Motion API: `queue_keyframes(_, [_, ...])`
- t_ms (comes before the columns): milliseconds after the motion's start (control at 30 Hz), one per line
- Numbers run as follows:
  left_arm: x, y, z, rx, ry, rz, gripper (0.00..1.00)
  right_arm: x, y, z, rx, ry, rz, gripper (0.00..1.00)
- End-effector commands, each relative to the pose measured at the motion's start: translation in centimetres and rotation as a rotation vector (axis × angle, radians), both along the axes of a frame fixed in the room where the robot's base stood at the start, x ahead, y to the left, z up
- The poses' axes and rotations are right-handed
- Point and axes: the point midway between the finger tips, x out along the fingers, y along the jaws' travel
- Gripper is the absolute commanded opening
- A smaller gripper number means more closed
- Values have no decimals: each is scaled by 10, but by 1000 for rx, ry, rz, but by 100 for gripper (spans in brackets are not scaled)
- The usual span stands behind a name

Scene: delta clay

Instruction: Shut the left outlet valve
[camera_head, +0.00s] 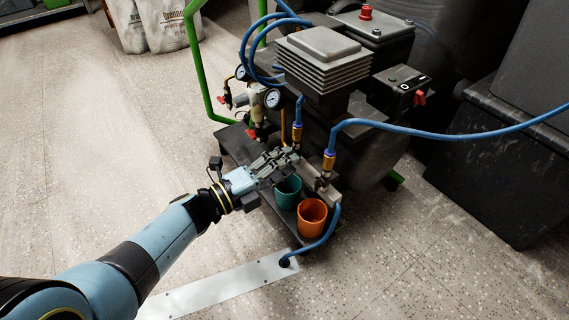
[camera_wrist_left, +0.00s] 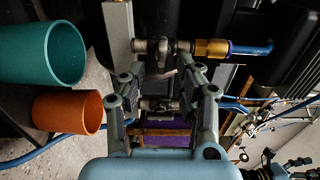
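My left gripper (camera_head: 288,156) reaches in from the left to the outlet manifold (camera_head: 322,188), above the teal cup. In the left wrist view its two fingers (camera_wrist_left: 170,74) stand apart, open. The left outlet valve (camera_wrist_left: 168,46) shows just beyond the fingertips, joined to a brass fitting (camera_wrist_left: 212,47) with a blue hose. A small pale piece, perhaps its lever, shows between the fingertips; I cannot tell whether it is touched. A second valve (camera_wrist_left: 158,103) shows lower, between the fingers. In the head view the gripper hides the left valve body below its brass fitting (camera_head: 297,132).
A teal cup (camera_head: 288,191) and an orange cup (camera_head: 311,217) stand below the outlets. Gauges (camera_head: 272,99) and a green frame (camera_head: 196,70) are behind left. A blue hose (camera_head: 450,133) runs off right. Floor at left is clear.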

Motion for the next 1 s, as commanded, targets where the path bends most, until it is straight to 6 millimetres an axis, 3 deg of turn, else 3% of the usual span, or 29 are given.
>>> queue_keyframes(267, [-3, 5, 1, 0, -1, 0, 32, 0, 0, 1, 3, -1, -2, 48])
queue_keyframes(700, [-55, 76, 0, 2, 0, 0, 32, 0, 0, 0, 1, 1, -1, 48])
queue_keyframes(1000, [-71, 97, 0, 0, 0, -1, 32, 0, 0, 0, 0, 1, 0, 48])
